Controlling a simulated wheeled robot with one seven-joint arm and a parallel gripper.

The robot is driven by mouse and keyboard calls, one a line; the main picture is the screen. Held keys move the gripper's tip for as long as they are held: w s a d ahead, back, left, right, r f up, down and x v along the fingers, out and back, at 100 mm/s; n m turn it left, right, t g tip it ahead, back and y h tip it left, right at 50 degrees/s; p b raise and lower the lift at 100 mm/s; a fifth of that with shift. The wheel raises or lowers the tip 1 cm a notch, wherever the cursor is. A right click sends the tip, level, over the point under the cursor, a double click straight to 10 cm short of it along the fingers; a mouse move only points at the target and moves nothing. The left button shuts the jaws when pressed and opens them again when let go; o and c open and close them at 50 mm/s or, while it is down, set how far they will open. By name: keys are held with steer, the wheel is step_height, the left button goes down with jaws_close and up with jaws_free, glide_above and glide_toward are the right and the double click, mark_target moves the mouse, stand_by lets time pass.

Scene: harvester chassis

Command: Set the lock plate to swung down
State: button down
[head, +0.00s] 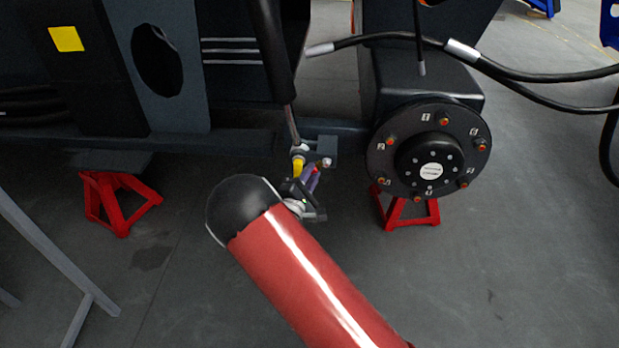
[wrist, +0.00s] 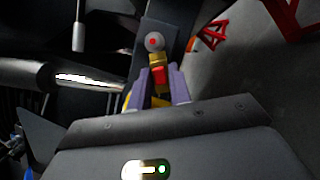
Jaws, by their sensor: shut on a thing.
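My gripper (head: 310,176) is at the lower end of the hydraulic cylinder's rod, beside the frame bracket. In the wrist view its purple fingers (wrist: 159,86) are closed on a small red and yellow piece (wrist: 158,68), which I take to be the lock plate. A grey round pin end with a red dot (wrist: 155,42) sits just beyond the piece. In the head view a yellow part (head: 298,166) shows at the rod end, left of the fingers. My wrist and fingers hide much of the piece, so its swing angle cannot be told.
A wheel hub (head: 430,150) with red-tipped studs stands close on the right. The cylinder (head: 268,45) slopes down from above. Red stands (head: 119,204) support the chassis. Black hoses (head: 540,77) run at the upper right. The floor below is mostly open.

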steer(key=d+n+t+y, duration=0.1)
steer(key=n+y, duration=0.1)
steer(key=n, duration=0.3)
steer(key=d+f+n+t+y+p, duration=0.1)
steer(key=n+y, duration=0.1)
steer(key=n, duration=0.2)
steer(key=d+f+n+t+y+p, duration=0.1)
steer(key=n+y, duration=0.1)
steer(key=n, duration=0.3)
steer(key=shift+s+d+f+n+t, duration=0.1)
steer(key=shift+d+f+n+t, duration=0.05)
steer(key=shift+d+n+t, duration=0.15)
steer(key=shift+p, duration=0.3)
steer(key=c, duration=1.4)
jaws_free()
steer(key=shift+c, duration=0.2)
steer(key=v, duration=0.7)
steer(key=shift+s+f, duration=0.2)
steer(key=shift+s, duration=0.15)
